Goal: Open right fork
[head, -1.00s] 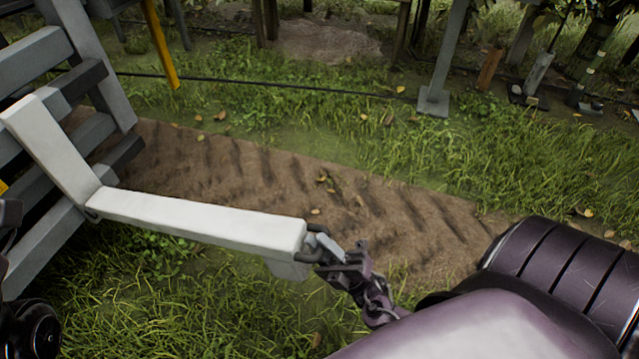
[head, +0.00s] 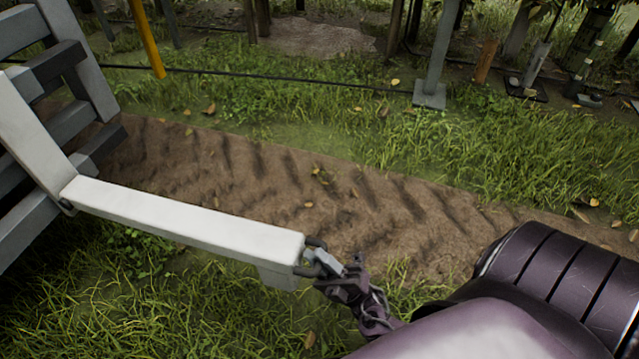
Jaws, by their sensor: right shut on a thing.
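The right fork (head: 185,216) is a long white beam. It runs from a hinge at the grey slatted frame on the left out to the middle of the head view, standing off from the frame over grass and dirt. A small dark handle loop with a light metal piece (head: 318,262) is at its free end. My right gripper (head: 338,276) is shut on this handle at the fork's tip. The fingers partly hide the handle. My left gripper is not in view.
The grey slatted frame (head: 72,62) stands at the left edge. A dirt track (head: 290,190) with tread marks crosses behind the fork. A thin black hose (head: 270,76) and a grey post (head: 432,60) stand farther back. Open grass lies in front.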

